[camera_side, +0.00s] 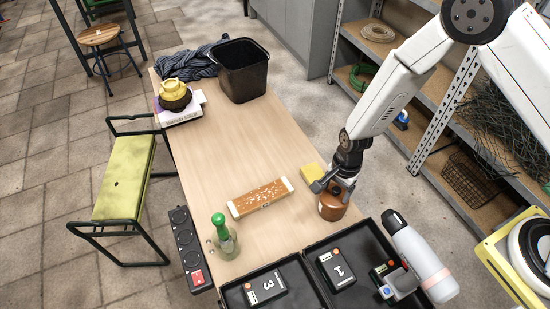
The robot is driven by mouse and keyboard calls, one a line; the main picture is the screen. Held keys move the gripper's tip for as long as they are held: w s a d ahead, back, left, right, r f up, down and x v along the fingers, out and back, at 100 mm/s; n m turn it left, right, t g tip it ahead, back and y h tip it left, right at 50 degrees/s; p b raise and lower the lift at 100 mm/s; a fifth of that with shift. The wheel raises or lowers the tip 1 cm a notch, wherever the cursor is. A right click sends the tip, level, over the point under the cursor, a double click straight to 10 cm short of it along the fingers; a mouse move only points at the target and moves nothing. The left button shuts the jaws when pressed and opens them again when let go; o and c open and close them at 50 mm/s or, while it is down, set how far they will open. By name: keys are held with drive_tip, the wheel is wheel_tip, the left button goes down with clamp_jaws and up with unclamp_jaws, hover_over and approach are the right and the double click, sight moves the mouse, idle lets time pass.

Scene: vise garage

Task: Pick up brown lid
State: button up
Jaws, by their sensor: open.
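A rounded brown object (331,209), which looks like a small jar or a lid, is at the right edge of the wooden table, just behind the black case. I cannot tell a separate lid from its body. My gripper (334,188) points down right at its top, and its fingers hide the top part. The gripper is open. Whether its fingers touch the brown object or straddle it cannot be made out.
A yellow block (312,173) sits close behind the gripper. A brown-and-white box (260,198) and green-topped bottle (222,237) are to the left. The table's middle (225,140) is clear.

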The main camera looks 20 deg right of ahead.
sight(338, 190)
clamp_jaws()
drive_tip(key=shift+r, duration=0.1)
idle(0.4)
drive_tip(key=shift+r, duration=4.95)
drive_tip(key=shift+s+f, duration=0.15)
drive_tip(key=shift+f, duration=1.4)
